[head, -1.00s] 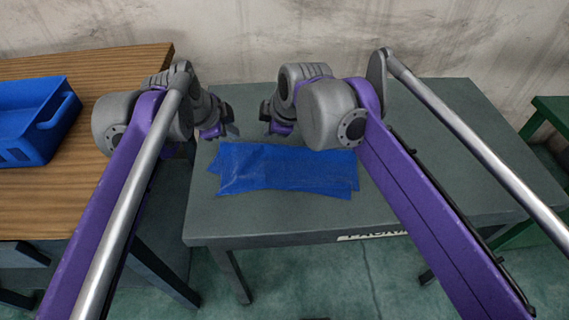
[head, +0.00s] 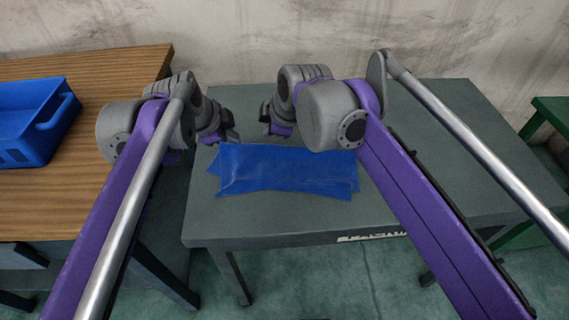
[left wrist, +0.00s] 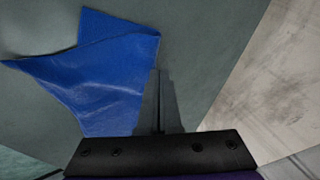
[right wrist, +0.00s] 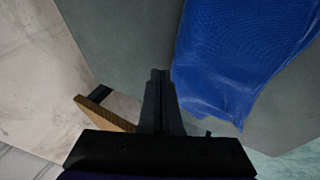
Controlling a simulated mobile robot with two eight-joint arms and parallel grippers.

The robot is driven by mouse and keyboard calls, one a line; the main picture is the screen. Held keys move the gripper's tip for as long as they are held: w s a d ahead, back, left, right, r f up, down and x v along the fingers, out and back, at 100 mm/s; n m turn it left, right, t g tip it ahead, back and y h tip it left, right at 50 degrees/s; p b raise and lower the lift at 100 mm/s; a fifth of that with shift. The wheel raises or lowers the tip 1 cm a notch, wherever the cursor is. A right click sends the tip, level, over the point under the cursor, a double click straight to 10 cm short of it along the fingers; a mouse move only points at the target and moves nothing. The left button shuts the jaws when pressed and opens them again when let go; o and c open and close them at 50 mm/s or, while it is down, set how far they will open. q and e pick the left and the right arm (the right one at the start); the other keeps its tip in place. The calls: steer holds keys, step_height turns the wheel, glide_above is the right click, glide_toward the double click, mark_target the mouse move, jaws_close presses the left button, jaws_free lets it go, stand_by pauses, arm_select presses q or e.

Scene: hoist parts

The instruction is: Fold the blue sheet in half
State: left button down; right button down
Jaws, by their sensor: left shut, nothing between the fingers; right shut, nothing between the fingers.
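The blue sheet (head: 285,168) lies on the grey-green table as a wide strip in overlapping, slightly skewed layers. Corners of the lower layer stick out at its left end and lower right. It also shows in the left wrist view (left wrist: 105,75) and the right wrist view (right wrist: 240,60). My left gripper (head: 230,138) is shut and empty just beyond the sheet's far left corner; its fingers (left wrist: 160,75) point beside the sheet's edge. My right gripper (head: 268,133) is shut and empty by the far edge; its fingers (right wrist: 159,73) are beside the sheet. My right arm hides the sheet's far right corner.
The grey-green table (head: 260,225) is bare in front of the sheet and to its right. A wooden table (head: 60,205) with a blue bin (head: 30,120) stands at the left. A wall (head: 240,40) is close behind. A green table (head: 550,120) stands at the far right.

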steer(key=shift+f, duration=0.45)
stand_by(0.3)
